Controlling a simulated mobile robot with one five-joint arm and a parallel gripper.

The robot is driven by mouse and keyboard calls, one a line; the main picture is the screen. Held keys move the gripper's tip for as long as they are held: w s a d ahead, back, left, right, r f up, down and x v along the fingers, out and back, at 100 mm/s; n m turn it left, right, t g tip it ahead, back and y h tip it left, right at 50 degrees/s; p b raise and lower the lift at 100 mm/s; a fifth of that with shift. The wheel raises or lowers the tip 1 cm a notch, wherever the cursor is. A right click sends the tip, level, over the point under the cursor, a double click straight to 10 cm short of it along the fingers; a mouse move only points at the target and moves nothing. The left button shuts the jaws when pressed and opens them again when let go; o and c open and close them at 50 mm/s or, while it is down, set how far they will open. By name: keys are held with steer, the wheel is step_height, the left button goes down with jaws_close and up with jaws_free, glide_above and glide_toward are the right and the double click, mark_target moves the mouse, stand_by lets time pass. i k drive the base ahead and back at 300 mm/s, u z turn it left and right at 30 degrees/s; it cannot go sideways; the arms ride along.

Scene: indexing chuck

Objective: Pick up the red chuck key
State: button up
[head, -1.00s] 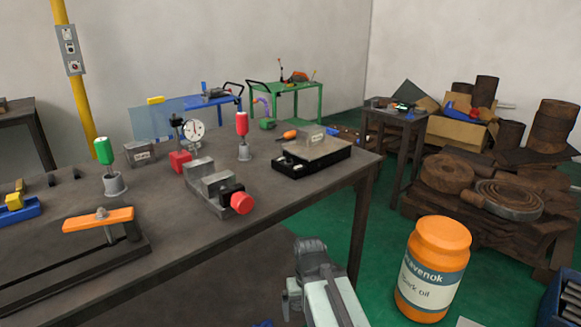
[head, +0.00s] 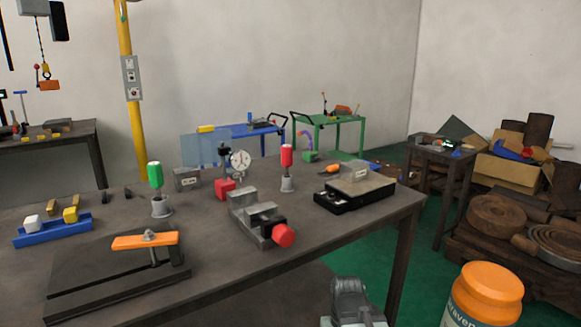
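The red chuck key appears to be the red-handled tool (head: 287,157) standing upright in a small grey holder (head: 287,184) on the workbench (head: 215,245). A similar green-handled tool (head: 155,174) stands in another grey holder (head: 160,206) to its left. Part of my arm shows at the bottom edge, in front of the bench and well apart from the red tool. The fingertips of my gripper cannot be made out. Nothing is seen touching the red tool.
A grey vise with a red knob (head: 284,236) sits in front of the red tool. A dial gauge (head: 240,162) stands left of it, and a black-based block (head: 355,193) lies to the right. An orange-handled clamp (head: 145,241) is front left. An orange jar (head: 487,290) stands right of the bench.

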mark_target(286, 150)
steer(key=u, duration=3.95)
steer(key=k, duration=2.4)
steer(key=z, duration=1.2)
steer(key=i, duration=0.5)
steer(key=u, duration=0.05)
